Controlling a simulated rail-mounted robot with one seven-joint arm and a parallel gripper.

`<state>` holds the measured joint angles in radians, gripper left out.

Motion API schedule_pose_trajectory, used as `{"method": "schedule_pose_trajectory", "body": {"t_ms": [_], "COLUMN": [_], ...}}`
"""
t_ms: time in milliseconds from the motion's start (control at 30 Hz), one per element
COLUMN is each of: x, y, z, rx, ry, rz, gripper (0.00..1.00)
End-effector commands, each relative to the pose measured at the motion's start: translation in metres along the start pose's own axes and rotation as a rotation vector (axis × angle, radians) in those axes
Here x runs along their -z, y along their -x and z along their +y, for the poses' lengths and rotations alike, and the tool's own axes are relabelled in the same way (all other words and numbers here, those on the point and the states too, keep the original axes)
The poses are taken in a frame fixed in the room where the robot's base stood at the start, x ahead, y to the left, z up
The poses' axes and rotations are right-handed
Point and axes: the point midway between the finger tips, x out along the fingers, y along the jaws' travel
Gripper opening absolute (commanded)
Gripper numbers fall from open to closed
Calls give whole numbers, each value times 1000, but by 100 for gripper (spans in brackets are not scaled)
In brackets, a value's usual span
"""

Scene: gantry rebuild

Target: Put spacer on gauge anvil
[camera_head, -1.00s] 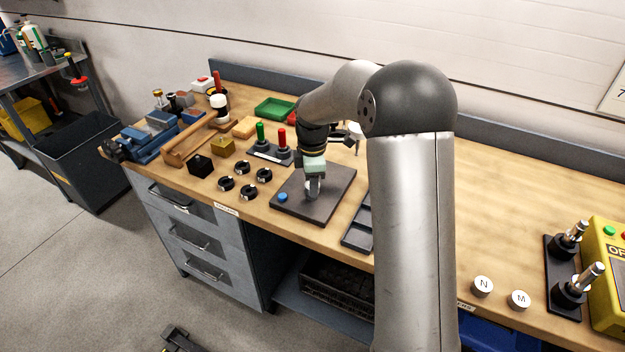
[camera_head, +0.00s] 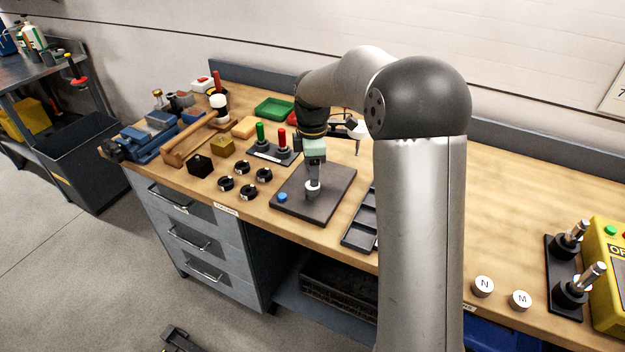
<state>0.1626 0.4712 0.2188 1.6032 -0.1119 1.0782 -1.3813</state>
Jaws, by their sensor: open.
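My gripper (camera_head: 313,188) points down over the dark square plate (camera_head: 335,206) on the bench. It is open. A small white round piece (camera_head: 311,194) is at its fingertips, partly covered by them. I cannot tell whether it is the spacer or the gauge anvil, or whether the fingers touch it. A blue round button-like piece (camera_head: 282,197) is on the plate's left part. A gauge with a thin downward tip (camera_head: 358,147) shows behind my gripper, partly hidden by my arm.
Several black rings (camera_head: 248,191) lie left of the plate. A rack with green and red handles (camera_head: 272,150) stands behind them. A dark tray (camera_head: 360,226) is right of the plate, partly behind my arm. White discs marked N (camera_head: 483,286) and M (camera_head: 521,299) lie at the right.

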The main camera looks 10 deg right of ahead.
Motion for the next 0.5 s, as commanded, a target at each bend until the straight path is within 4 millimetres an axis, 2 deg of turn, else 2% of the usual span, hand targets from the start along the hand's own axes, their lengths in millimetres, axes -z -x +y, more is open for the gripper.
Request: {"method": "schedule_pose_trajectory", "body": {"t_ms": [100, 233, 400, 500], "x": [0, 0, 0, 0], "y": [27, 51, 70, 74], "z": [1, 0, 0, 0], "rx": [-5, -3, -1, 1], "ry": [0, 1, 1, 1], "rz": [0, 0, -1, -1], "gripper": [57, 57, 57, 57]}}
